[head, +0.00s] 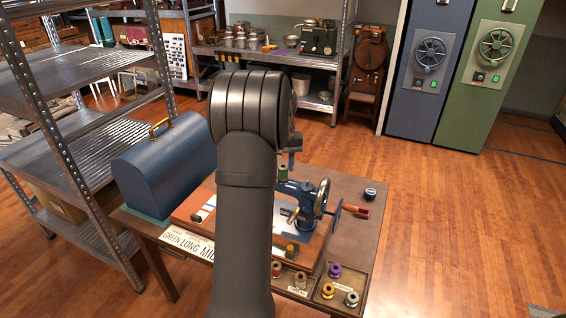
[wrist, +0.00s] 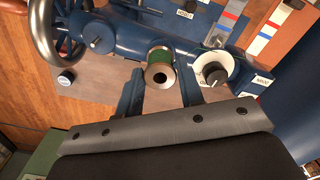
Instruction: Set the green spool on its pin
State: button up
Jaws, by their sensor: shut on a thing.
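The green spool (wrist: 161,76) is between the fingers of my gripper (wrist: 160,88), which is shut on it. In the wrist view the spool's pale end with its hole faces the camera. The blue sewing machine (wrist: 115,35) lies beyond and beneath the spool. In the head view the green spool (head: 283,172) shows just above the blue machine (head: 297,190), beside my arm. I cannot make out the pin, nor tell whether the spool touches the machine.
The machine's handwheel (head: 322,197) is right of my arm. A divided tray (head: 313,305) of several spools is at the table's front. A blue case (head: 165,165) stands left. A dark spool (head: 370,193) and a red-handled tool (head: 356,211) lie right, with bare tabletop around them.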

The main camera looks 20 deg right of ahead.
jog(key=shift+f, duration=0.15)
jog(key=o, duration=0.8)
notch_tip(320, 180, up, 18)
jog(key=shift+f, duration=0.25)
dwell(0.4)
notch_tip(320, 180, down, 18)
jog(key=shift+r, duration=0.4)
